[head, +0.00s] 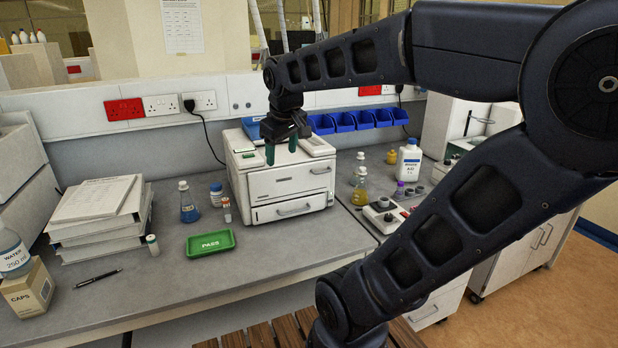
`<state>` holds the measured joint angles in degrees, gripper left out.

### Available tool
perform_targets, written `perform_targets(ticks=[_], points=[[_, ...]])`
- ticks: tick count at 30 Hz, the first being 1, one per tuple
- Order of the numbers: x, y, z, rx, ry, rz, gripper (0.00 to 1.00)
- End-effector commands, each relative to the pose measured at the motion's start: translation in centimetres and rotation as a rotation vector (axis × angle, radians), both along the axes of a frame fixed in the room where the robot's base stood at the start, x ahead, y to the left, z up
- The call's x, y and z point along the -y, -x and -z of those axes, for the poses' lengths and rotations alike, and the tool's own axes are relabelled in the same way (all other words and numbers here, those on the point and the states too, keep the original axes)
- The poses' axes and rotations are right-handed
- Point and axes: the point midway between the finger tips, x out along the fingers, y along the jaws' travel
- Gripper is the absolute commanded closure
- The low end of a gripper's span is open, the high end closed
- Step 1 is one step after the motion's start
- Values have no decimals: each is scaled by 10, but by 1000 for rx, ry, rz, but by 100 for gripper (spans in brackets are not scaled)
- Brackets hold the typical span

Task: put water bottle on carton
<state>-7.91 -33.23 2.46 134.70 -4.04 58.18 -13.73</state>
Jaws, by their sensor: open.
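The water bottle (12,254), clear with a label reading WATER 250 ml, is at the left edge of the head view, partly cut off by the frame. It appears upright on top of the small tan carton (28,294) marked CAPS, its base overlapping the carton's top face. The carton stands on the grey bench near its front left. My gripper (282,153) points down with its greenish fingers apart and nothing between them. It is in front of and above the white benchtop machine, well to the right of the bottle and clear of it.
A stack of binders (100,215) stands behind the carton. A pen (98,278), a green PASS tray (210,243), a blue-liquid flask (188,205) and small vials are on the bench. The white machine (280,180) is below my gripper. Bare bench lies around the tray.

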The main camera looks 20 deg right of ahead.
Motion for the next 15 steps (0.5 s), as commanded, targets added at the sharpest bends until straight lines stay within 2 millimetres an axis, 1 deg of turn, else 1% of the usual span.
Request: perform_targets(ticks=[1,3,6,10,15], points=[[13,15,10,9,-32,81,40],[25,32,23,19,-78,181,40],[37,50,39,29,-130,294,40],[45,64,51,39,-172,381,40],[47,68,56,40,-186,412,40]])
